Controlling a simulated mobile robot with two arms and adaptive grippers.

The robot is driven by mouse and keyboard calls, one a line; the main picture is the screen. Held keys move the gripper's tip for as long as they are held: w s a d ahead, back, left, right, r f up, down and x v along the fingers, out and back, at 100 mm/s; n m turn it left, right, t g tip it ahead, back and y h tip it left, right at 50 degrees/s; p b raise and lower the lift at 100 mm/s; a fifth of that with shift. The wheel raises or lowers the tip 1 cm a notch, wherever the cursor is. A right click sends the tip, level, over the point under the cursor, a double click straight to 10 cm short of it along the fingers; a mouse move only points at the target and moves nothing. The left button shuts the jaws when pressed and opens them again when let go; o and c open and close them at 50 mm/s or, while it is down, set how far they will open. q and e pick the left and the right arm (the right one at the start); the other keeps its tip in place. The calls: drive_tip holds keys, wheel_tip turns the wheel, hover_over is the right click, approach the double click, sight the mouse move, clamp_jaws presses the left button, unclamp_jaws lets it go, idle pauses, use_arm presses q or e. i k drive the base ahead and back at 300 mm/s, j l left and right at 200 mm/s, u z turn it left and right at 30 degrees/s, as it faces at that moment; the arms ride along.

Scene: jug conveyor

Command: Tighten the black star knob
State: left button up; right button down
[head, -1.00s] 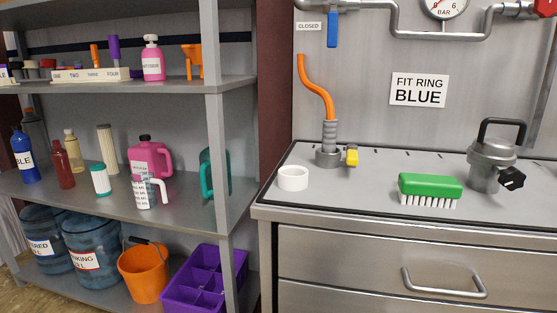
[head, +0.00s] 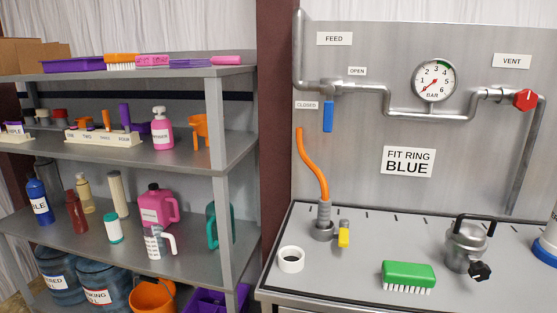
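The black star knob (head: 480,271) sits low on the right front side of a grey metal pot-shaped housing (head: 460,252) with a black bail handle (head: 474,220) over its top. The housing stands on the right part of the metal worktop (head: 350,285). I cannot tell how tight the knob is. Neither of my grippers shows in the head view.
A green brush (head: 409,272) lies left of the housing. A white ring (head: 291,260) and an orange hose on a grey fitting (head: 322,222) with a yellow lever (head: 344,234) stand further left. Pipes and a gauge (head: 433,80) are on the back panel. A loaded shelf (head: 185,87) stands left.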

sight(479, 270)
drive_tip(key=z, duration=0.8)
